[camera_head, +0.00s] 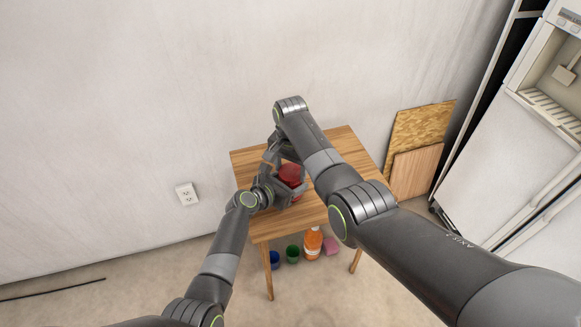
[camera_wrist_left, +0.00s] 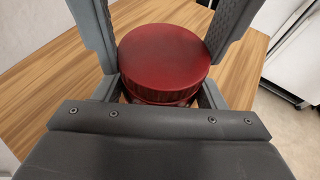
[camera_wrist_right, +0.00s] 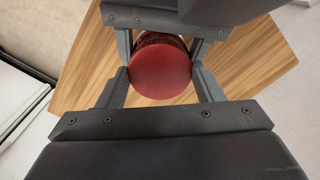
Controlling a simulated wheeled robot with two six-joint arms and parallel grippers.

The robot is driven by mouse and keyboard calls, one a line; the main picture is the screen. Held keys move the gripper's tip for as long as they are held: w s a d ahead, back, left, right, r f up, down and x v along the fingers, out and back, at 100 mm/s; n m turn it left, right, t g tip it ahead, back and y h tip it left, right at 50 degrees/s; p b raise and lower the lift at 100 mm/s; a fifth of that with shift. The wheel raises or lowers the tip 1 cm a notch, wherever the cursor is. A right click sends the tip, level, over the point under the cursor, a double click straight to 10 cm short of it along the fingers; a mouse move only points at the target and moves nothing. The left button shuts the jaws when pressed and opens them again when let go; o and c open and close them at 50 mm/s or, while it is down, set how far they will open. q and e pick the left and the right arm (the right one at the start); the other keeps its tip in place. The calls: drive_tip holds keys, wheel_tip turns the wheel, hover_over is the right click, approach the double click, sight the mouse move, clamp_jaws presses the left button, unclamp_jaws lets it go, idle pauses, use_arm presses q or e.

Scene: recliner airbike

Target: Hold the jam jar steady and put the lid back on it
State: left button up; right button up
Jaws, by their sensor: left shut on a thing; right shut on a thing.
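The red jam jar (camera_head: 294,189) stands on the small wooden table, and my left gripper (camera_head: 287,187) is shut around it from the left. The round, ribbed red lid (camera_wrist_left: 165,60) shows over the jar in the left wrist view and from above in the right wrist view (camera_wrist_right: 160,72). My right gripper (camera_wrist_right: 160,78) reaches down from above and is shut on the lid. The lid is over the mouth of the jar and looks about level; I cannot tell whether it is seated. Lid and fingers hide most of the jar in both wrist views.
The wooden table (camera_head: 340,144) has bare top around the jar. Under its front edge are a blue cup (camera_head: 273,260), a green cup (camera_head: 292,254), an orange bottle (camera_head: 313,243) and a pink block (camera_head: 331,246). Boards (camera_head: 420,130) lean on the wall behind; a white appliance (camera_head: 510,150) stands right.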

drive_tip(key=shift+m, duration=0.7)
drive_tip(key=o, duration=1.1)
drive_tip(key=shift+r, duration=2.3)
drive_tip(key=shift+o, duration=0.4)
drive_tip(key=o, duration=0.3)
wheel_tip(320, 180, up, 7)
drive_tip(key=shift+r, duration=0.2)
